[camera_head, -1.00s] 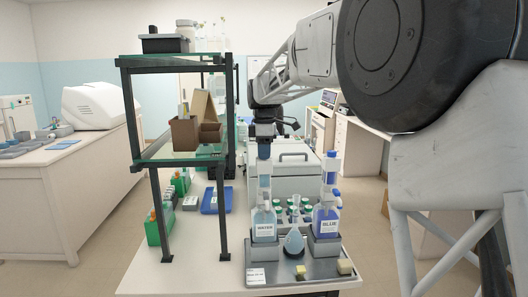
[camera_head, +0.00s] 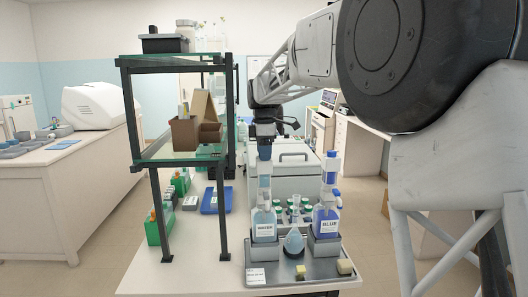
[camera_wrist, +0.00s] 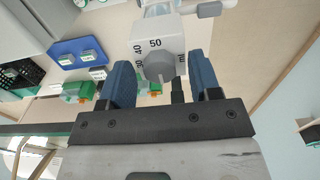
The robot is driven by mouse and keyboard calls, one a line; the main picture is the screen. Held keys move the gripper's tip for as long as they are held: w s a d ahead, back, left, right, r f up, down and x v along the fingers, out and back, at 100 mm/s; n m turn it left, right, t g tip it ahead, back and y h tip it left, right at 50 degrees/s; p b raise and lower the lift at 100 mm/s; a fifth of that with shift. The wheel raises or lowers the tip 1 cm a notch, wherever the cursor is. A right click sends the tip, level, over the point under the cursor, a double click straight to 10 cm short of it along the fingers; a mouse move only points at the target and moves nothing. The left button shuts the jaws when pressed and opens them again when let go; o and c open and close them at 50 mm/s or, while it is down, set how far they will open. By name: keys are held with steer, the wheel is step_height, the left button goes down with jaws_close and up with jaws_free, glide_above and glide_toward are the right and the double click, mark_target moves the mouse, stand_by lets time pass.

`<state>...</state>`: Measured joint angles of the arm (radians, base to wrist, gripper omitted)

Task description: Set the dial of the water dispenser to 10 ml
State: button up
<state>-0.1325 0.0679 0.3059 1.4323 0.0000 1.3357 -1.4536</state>
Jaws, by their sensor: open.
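The water dispenser (camera_head: 264,226) is a bottle labelled WATER with a pale blue pump top, upright in a grey holder at the table's front. In the wrist view its white dial housing (camera_wrist: 144,31) shows the marks 30, 40, 50 and "ml" around a grey round dial knob (camera_wrist: 158,64). I cannot clearly tell which mark the knob points to. My gripper (camera_wrist: 160,64) is open, its two blue fingers on either side of the knob with visible gaps. In the head view my gripper (camera_head: 265,152) is at the dispenser's top and partly hides it.
The blue dispenser (camera_head: 327,222), labelled BLUE, stands close on the right. A glass shelf (camera_head: 180,158) with black posts rises on the left. A blue tray (camera_head: 209,207) lies behind.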

steer(key=shift+r, duration=3.9)
steer(key=shift+s+d, duration=0.25)
steer(key=shift+s, duration=0.35)
steer(key=s+d+f+m+t, duration=0.1)
steer(key=s+d+f+m, duration=0.2)
steer(key=s, duration=1.3)
steer(key=s+d+f+m, duration=0.4)
steer(key=s+f+m, duration=0.5)
steer(key=s, duration=0.8)
steer(key=s+d+f+m+t, duration=0.1)
steer(key=s+d+f+m, duration=0.2)
steer(key=s+f+m, duration=0.3)
steer(key=s+f, duration=0.4)
steer(key=s, duration=0.6)
steer(key=shift+s+d+t, duration=0.3)
